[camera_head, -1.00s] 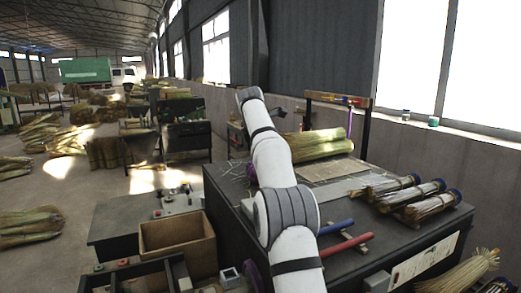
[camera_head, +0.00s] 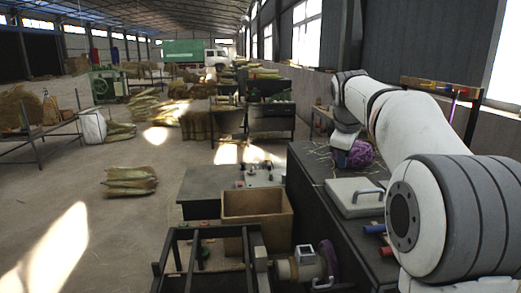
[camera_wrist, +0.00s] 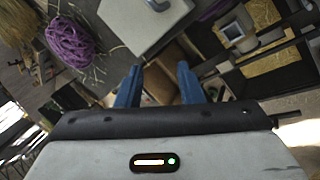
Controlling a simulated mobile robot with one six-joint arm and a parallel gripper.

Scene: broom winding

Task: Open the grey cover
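The grey cover (camera_head: 349,203) is a pale square plate with a raised bar handle (camera_head: 370,191), lying flat on the dark bench. In the wrist view the cover (camera_wrist: 138,28) is at the top, partly cut off, with its handle (camera_wrist: 158,4) at the upper edge. My gripper (camera_wrist: 159,84) shows two blue fingers spread apart with nothing between them. The fingers are apart from the cover and handle in the wrist view. In the head view my gripper is hard to make out near the purple twine, beyond the cover.
A ball of purple twine (camera_head: 361,154) sits on the bench behind the cover. A blue bar (camera_head: 374,229) lies close in front of it. A wooden box (camera_head: 257,221) and a dark frame with a purple-ringed spool (camera_head: 328,262) stand left of the bench. Open floor lies further left.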

